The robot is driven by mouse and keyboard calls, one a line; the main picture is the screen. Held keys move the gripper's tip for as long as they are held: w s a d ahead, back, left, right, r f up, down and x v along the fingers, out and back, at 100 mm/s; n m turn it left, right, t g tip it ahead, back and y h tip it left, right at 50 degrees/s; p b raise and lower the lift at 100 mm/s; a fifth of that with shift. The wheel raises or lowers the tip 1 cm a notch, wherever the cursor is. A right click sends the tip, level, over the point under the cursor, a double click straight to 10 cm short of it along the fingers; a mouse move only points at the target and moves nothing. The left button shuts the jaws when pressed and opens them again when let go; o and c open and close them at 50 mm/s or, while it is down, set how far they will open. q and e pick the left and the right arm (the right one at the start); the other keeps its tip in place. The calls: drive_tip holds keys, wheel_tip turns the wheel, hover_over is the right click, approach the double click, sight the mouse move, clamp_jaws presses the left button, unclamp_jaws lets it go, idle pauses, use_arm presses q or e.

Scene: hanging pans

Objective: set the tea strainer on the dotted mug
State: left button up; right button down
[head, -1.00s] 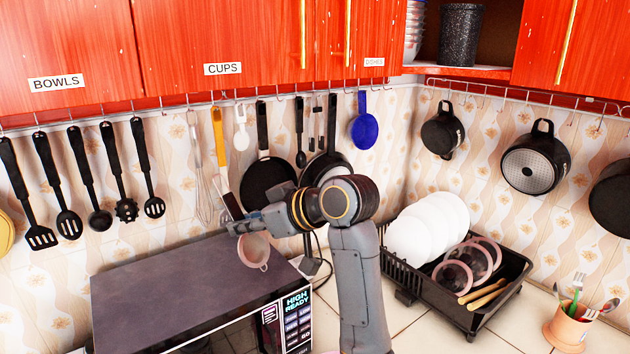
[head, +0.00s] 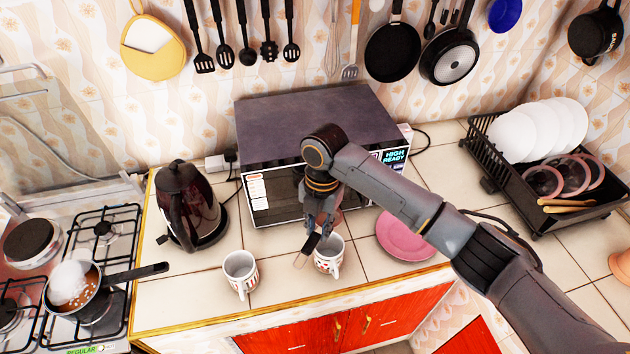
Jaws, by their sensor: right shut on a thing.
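My right gripper (head: 318,222) is shut on the tea strainer, just in front of the microwave. The strainer's black handle (head: 312,243) points down towards the counter, with a thin wire loop at its end. Its pinkish bowl is mostly hidden behind the gripper. A white mug with red spots (head: 329,262), which looks like the dotted mug, stands upright just below the gripper. The handle overlaps its left rim in the picture; I cannot tell whether they touch. Another white mug with red marks (head: 240,275) stands to the left. My left gripper is not in view.
The microwave (head: 300,115) stands close behind the gripper. A dark kettle (head: 190,208) is at the left, beside the stove with a pan (head: 75,290). A pink plate (head: 405,238) lies right of the spotted mug. A dish rack (head: 490,165) stands farther right. Counter between the mugs is clear.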

sight(331, 260)
use_arm(q)
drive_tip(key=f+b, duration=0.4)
drive_tip(key=b, duration=0.1)
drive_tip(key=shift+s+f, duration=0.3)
use_arm(e)
wheel_tip(331, 260, down, 9)
drive_tip(key=s+d+n, duration=0.1)
drive_tip(key=shift+s+t, duration=0.3)
drive_tip(key=shift+s, duration=0.1)
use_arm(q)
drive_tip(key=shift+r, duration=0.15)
use_arm(e)
drive_tip(key=shift+d, duration=0.1)
drive_tip(key=c, duration=1.1)
unclamp_jaws()
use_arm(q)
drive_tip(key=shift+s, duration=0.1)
